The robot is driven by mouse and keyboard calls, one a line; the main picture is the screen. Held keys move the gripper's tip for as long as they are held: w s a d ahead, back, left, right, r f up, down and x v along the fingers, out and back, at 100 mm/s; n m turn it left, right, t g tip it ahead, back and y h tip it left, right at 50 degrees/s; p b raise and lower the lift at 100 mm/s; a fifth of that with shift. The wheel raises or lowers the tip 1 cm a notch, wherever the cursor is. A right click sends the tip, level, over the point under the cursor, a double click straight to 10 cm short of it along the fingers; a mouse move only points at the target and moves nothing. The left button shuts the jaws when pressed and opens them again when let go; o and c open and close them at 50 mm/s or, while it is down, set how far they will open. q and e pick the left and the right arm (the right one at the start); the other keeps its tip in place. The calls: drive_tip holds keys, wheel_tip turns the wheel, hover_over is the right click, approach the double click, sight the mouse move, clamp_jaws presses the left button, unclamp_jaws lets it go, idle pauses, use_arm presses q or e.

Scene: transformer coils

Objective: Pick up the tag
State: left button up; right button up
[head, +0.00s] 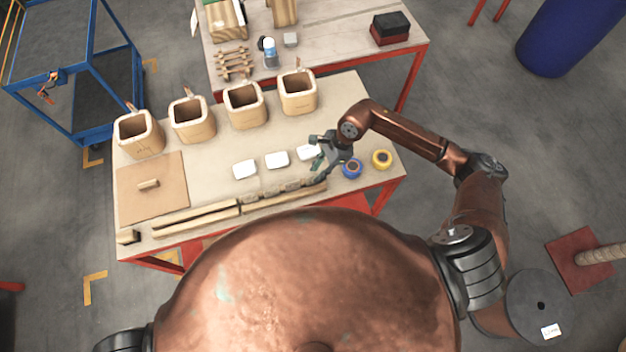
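Three small white pieces that look like tags lie in a row on the near table: a left one (244,169), a middle one (277,159) and a right one (308,151). My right gripper (317,159) is over the table at the right end of this row, beside the right white piece. Its fingers look spread apart, with one toward the back and one toward the front. A small greenish thing shows between them, too small to make out. I cannot tell whether the gripper touches the right piece. My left gripper is out of view.
Several open wooden coil boxes (245,106) stand along the table's back. A blue tape roll (352,169) and a yellow one (382,159) lie right of the gripper. Wooden strips (196,218) line the front edge, and a flat board (150,205) lies at left.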

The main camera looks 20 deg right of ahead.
sight(313, 179)
drive_tip(key=shift+p+x, duration=0.5)
drive_tip(key=shift+x, duration=1.9)
drive_tip(key=shift+c, duration=0.6)
clamp_jaws()
